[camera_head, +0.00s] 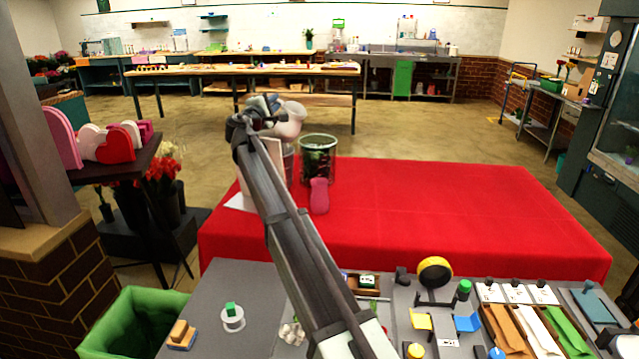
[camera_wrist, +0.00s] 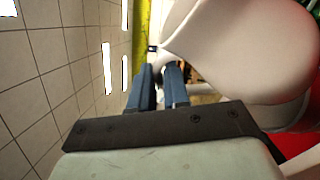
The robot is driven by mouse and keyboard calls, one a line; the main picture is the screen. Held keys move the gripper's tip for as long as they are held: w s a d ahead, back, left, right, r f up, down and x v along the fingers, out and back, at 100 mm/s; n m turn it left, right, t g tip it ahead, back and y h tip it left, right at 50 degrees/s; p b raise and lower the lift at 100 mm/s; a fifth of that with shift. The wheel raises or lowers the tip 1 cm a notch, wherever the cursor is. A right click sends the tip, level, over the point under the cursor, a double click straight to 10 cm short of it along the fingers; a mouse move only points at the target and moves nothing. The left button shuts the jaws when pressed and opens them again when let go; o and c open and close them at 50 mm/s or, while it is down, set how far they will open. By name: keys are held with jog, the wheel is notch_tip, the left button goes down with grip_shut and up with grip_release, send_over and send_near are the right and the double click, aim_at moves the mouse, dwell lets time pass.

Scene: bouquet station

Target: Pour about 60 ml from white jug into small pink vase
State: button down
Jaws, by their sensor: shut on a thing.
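The white jug (camera_head: 292,119) is held up above the left back part of the red-covered table. It looks tilted, and whether liquid is in it or leaving it cannot be seen. My gripper (camera_head: 262,110) is shut on the jug, apparently at its handle. In the wrist view the jug (camera_wrist: 240,50) fills the upper right, beside my gripper's fingers (camera_wrist: 161,82). The small pink vase (camera_head: 319,196) stands upright on the red cloth, below and slightly right of the jug, apart from it. The inside of the vase cannot be made out.
A dark glass container (camera_head: 318,160) stands just behind the vase. A clear vessel (camera_head: 288,162) and a pale upright panel (camera_head: 273,152) are partly hidden by my arm. The red table (camera_head: 450,205) is clear to the right. A grey workbench (camera_head: 225,285) with tools lies in front.

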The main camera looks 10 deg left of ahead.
jog(key=shift+w+a+f+n+g+y, duration=0.2)
jog(key=shift+w+a+n, duration=0.15)
jog(key=shift+a+n, duration=0.45)
jog(key=shift+w+a+f+n+g+y, duration=0.1)
jog(key=shift+w+a+n+g+y, duration=0.15)
jog(key=shift+a+n, duration=0.6)
jog(key=shift+w+a+f+n+g+y, duration=0.15)
jog(key=shift+w+a+n, duration=0.25)
jog(key=shift+n, duration=0.85)
